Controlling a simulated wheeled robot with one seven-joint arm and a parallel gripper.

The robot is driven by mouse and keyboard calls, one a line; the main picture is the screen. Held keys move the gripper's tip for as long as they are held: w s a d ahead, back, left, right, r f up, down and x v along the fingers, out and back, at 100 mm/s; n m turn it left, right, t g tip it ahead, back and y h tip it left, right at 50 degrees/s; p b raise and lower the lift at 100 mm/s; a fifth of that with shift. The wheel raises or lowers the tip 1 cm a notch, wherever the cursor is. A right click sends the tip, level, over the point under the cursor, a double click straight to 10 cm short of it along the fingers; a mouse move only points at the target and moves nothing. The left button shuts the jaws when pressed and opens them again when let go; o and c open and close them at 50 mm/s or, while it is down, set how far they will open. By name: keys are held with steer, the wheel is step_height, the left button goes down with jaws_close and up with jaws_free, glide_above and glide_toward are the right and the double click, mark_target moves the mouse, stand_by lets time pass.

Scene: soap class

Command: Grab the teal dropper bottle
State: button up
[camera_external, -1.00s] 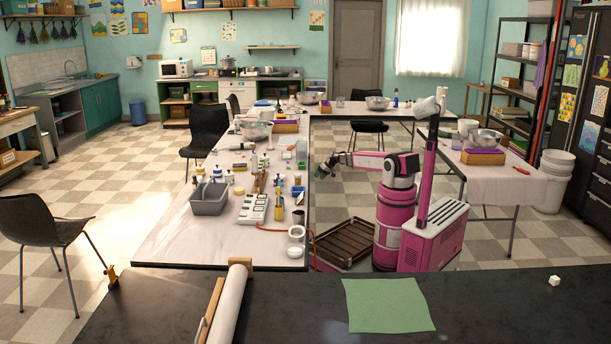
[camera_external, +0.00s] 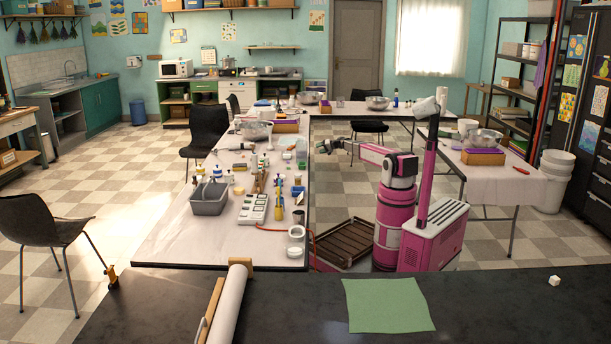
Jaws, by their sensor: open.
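My gripper (camera_external: 322,147) is open at the end of my outstretched arm, just past the right edge of the long white-covered table (camera_external: 180,240). It is raised to about the height of the tabletop items and points left toward them. Several small bottles and jars stand on the table left of it, including a pale greenish container (camera_external: 301,150). At this size I cannot tell which item is the teal dropper bottle. I see nothing held between the fingers.
A grey bin (camera_external: 209,200), a white device with buttons (camera_external: 254,209) and yellow bottles stand on the near half of the table. A steel bowl (camera_external: 256,131) is farther back.

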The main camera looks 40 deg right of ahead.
steer(key=w+a+r+m+y, duration=0.1)
steer(key=w+a+r+m, duration=0.15)
steer(key=a, duration=0.35)
steer(key=w+a+r+m+g+y, duration=0.1)
steer(key=a+r, duration=0.3)
steer(key=a, duration=0.2)
steer(key=w+a+r+m+y, duration=0.1)
steer(key=w+a+r, duration=0.15)
steer(key=a, duration=0.45)
steer(key=s+a+r+m+g+y, duration=0.15)
steer(key=a+r, duration=0.25)
steer(key=a, duration=0.6)
steer(key=s+a+r+m+g, duration=0.15)
steer(key=a+r, duration=0.25)
steer(key=a, duration=0.6)
steer(key=m+y, duration=0.4)
steer(key=m, duration=0.5)
glide_toward(260, 169)
steer(key=shift+w+d+f, duration=0.15)
steer(key=shift+w+d, duration=0.3)
steer(key=shift+d, duration=0.3)
steer(key=shift+s+a+f+m+t, duration=0.15)
steer(key=shift+s+m+t, duration=0.3)
steer(key=shift+m+t, duration=0.1)
steer(key=x, duration=1)
steer(key=shift+w+f, duration=0.15)
steer(key=shift+w, duration=0.05)
steer(key=shift+w+a, duration=0.15)
steer(key=shift+a, duration=0.2)
